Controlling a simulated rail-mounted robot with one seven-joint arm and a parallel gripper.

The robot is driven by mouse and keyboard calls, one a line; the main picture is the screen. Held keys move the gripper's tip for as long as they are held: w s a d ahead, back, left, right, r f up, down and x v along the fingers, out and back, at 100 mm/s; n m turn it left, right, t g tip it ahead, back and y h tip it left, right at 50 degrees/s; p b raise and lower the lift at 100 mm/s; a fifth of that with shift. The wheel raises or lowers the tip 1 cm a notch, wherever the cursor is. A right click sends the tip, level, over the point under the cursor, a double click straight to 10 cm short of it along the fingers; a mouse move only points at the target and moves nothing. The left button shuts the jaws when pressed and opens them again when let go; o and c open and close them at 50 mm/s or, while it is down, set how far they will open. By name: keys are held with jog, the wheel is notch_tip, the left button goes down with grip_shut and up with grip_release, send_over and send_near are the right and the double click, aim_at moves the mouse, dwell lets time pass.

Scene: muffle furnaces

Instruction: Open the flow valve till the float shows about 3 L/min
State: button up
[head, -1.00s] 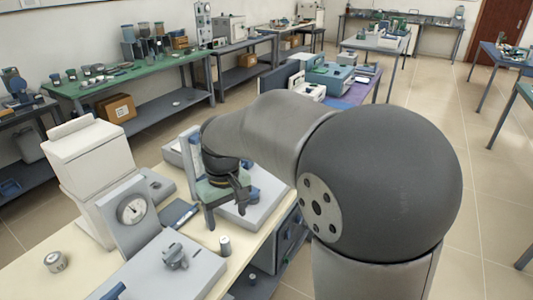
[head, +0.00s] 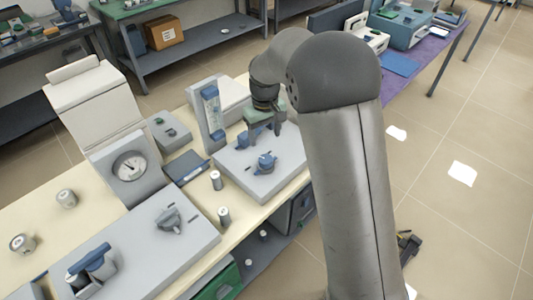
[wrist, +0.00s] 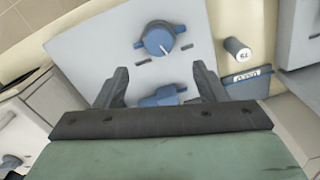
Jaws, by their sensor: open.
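A grey sloped box (head: 270,185) carries two blue knobs. The nearer round knob (head: 265,162) has a white pointer and also shows in the wrist view (wrist: 160,40). The other blue knob (head: 243,140) is partly hidden by my gripper (head: 264,131); it also shows in the wrist view (wrist: 162,97), lying between my open fingers (wrist: 160,72). I cannot tell whether the fingers touch it. The upright flow meter (head: 211,112) with a blue-marked tube stands to the left of my gripper. Its float level is too small to read. Which knob is the flow valve is unclear.
A round dial gauge (head: 130,166) and a pale furnace-like unit (head: 95,100) stand to the left.

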aim_at(266, 158)
notch_tip(266, 158, down, 10)
jog(key=shift+d+f+p, duration=0.1)
jog(key=shift+p, duration=0.65)
jog(key=c, duration=1)
